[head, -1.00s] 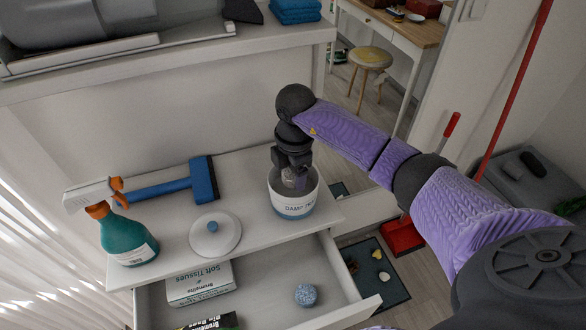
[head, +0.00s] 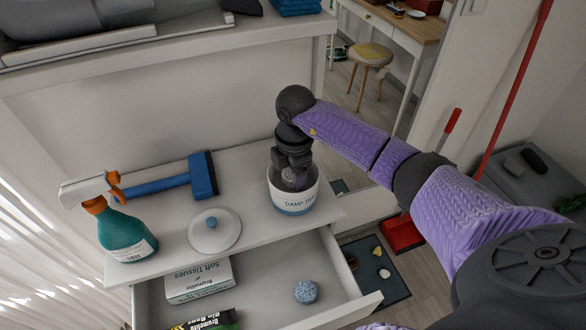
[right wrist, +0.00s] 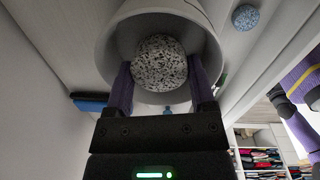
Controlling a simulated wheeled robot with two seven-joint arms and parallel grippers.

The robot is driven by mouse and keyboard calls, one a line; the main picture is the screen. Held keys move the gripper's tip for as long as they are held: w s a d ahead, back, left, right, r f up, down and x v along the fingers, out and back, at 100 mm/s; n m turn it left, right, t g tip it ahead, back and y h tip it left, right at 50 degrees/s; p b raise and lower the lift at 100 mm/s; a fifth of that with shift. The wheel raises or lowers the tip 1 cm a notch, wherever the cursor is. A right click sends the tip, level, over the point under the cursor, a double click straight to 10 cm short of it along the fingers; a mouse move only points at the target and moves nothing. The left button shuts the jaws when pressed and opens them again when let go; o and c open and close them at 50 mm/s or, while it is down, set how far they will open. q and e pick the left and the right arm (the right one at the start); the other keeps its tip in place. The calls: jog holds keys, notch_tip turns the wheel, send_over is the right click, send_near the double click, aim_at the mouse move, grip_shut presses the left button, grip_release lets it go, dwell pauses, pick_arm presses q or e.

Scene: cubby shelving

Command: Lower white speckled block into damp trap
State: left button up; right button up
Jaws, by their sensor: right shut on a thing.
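The damp trap (head: 297,200) is a white tub with a blue base and lettering on its side, standing on the white cabinet top in the head view. My right gripper (head: 292,183) points down into its mouth. In the right wrist view, the gripper (right wrist: 160,85) is shut on the white speckled block (right wrist: 160,62), a rounded piece with dark specks. The block is inside the rim of the tub (right wrist: 112,50). In the head view the block is mostly hidden by the gripper and the tub wall. I cannot tell whether it touches the bottom. My left gripper is not in view.
A round white lid (head: 214,231) with a blue knob lies left of the tub. The open drawer (head: 262,291) below holds a tissue box (head: 198,281) and a blue speckled ball (head: 306,291).

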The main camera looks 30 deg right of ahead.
jog(key=shift+f+b, duration=0.4)
jog(key=shift+f, duration=0.35)
dwell(0.4)
jog(key=o, duration=1.2)
jog(key=shift+o, duration=0.2)
jog(key=r+p, duration=0.1)
jog(key=r, duration=0.3)
jog(key=r+p, duration=0.1)
jog(key=r, duration=0.4)
jog(key=shift+s+r+p, duration=0.2)
jog(key=shift+r+p, duration=0.05)
jog(key=shift+p, duration=0.15)
jog(key=shift+r, duration=0.25)
jog(key=shift+s, duration=0.1)
